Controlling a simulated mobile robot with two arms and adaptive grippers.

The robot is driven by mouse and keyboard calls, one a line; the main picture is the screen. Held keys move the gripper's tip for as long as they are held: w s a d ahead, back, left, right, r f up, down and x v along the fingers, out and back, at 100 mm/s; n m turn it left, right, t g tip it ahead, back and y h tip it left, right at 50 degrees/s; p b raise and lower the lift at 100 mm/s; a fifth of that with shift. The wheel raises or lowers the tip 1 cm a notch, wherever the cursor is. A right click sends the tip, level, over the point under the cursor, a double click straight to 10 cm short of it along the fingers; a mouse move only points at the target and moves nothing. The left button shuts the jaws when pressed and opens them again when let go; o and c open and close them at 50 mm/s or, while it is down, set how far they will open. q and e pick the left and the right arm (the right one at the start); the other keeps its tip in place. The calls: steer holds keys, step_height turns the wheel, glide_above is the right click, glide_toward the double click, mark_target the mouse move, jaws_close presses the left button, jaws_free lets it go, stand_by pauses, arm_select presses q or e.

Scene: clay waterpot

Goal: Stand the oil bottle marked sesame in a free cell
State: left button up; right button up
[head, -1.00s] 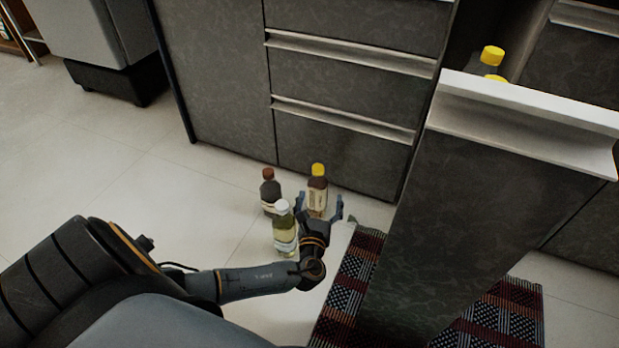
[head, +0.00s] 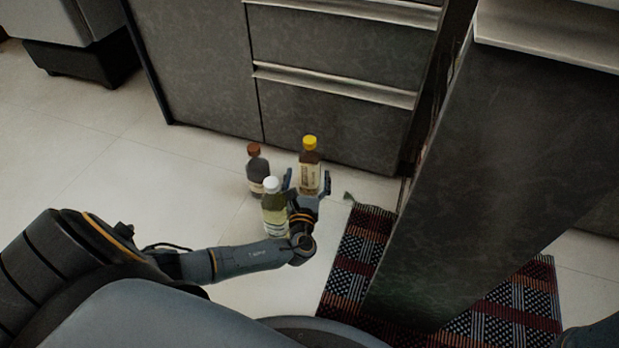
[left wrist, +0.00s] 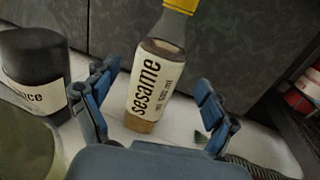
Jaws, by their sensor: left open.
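The sesame bottle (head: 310,172), with a yellow cap and brown contents, stands upright on the floor in front of the drawers. In the left wrist view its label reads sesame (left wrist: 147,88). My left gripper (head: 307,182) is open, low by the floor. In the left wrist view, its two blue fingers (left wrist: 155,105) are spread to either side of the bottle, with gaps showing, so it is not gripped. My right gripper is not in view. No cells show clearly; the inside of the pulled-out unit (head: 480,170) is hidden behind its dark front panel.
A dark bottle with a brown cap (head: 257,172) stands left of the sesame bottle. A white-capped bottle of yellow-green liquid (head: 274,218) stands close beside my left gripper. A patterned rug (head: 350,265) lies to the right, under the pulled-out unit. Floor at left is clear.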

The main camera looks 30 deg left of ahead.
mark_target(310, 160)
arm_select(q)
steer(key=shift+w+a, duration=0.3)
steer(key=shift+w, duration=0.2)
steer(key=b+x, duration=0.3)
steer(key=x, duration=0.1)
steer(key=shift+w+f, duration=0.1)
steer(key=shift+w, duration=0.05)
steer(key=shift+w+a, duration=0.1)
steer(key=shift+c, duration=0.4)
steer(key=c, duration=1.4)
steer(key=shift+r, duration=0.25)
steer(key=shift+c, duration=1.4)
